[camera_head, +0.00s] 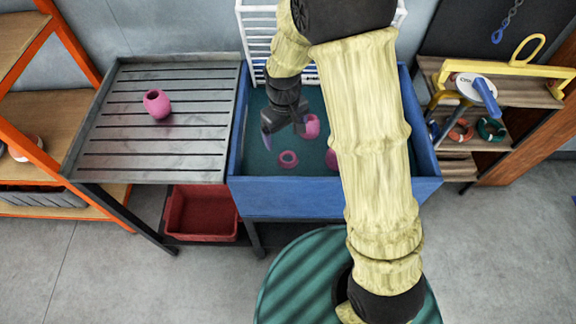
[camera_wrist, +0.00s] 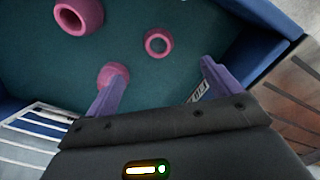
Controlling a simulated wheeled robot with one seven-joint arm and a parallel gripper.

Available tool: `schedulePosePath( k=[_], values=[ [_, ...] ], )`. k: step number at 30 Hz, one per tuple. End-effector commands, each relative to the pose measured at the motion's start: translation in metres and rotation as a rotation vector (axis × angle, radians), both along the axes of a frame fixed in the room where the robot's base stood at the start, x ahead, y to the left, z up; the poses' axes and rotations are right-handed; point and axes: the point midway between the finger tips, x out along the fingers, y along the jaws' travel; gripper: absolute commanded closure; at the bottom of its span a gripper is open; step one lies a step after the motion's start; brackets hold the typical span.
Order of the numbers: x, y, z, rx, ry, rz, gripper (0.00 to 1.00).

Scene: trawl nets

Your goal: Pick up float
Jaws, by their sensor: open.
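Pink floats with a hole in one end lie on the dark green floor of the blue tub (camera_head: 290,198). In the head view one float (camera_head: 289,158) shows its round opening, one (camera_head: 312,127) is beside my gripper, and one (camera_head: 331,159) is partly hidden by my arm. Another pink float (camera_head: 157,103) is on the slatted table. My gripper (camera_head: 284,133) is open over the tub. In the wrist view its purple fingers (camera_wrist: 162,70) are apart with nothing between them. A small float (camera_wrist: 158,43) is ahead of the gap, another (camera_wrist: 113,72) is partly behind the left finger, and a larger one (camera_wrist: 78,15) is at top left.
The slatted grey table (camera_head: 150,148) adjoins the tub on the left, with a red bin (camera_head: 202,213) beneath. A white rack (camera_head: 257,45) stands at the tub's back edge. The tub's walls surround my gripper. Wooden shelves (camera_head: 530,90) with tools are on the right.

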Motion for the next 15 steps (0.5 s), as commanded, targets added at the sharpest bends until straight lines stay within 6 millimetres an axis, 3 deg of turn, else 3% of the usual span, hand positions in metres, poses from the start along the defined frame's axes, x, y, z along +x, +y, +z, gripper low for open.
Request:
schedulePosePath(
  k=[5, 15],
  values=[
    [0.0, -0.001, -0.007, -0.001, 0.002, -0.001, 0.1],
    [0.0, -0.002, -0.063, -0.001, 0.004, -0.002, 0.1]
  ],
)
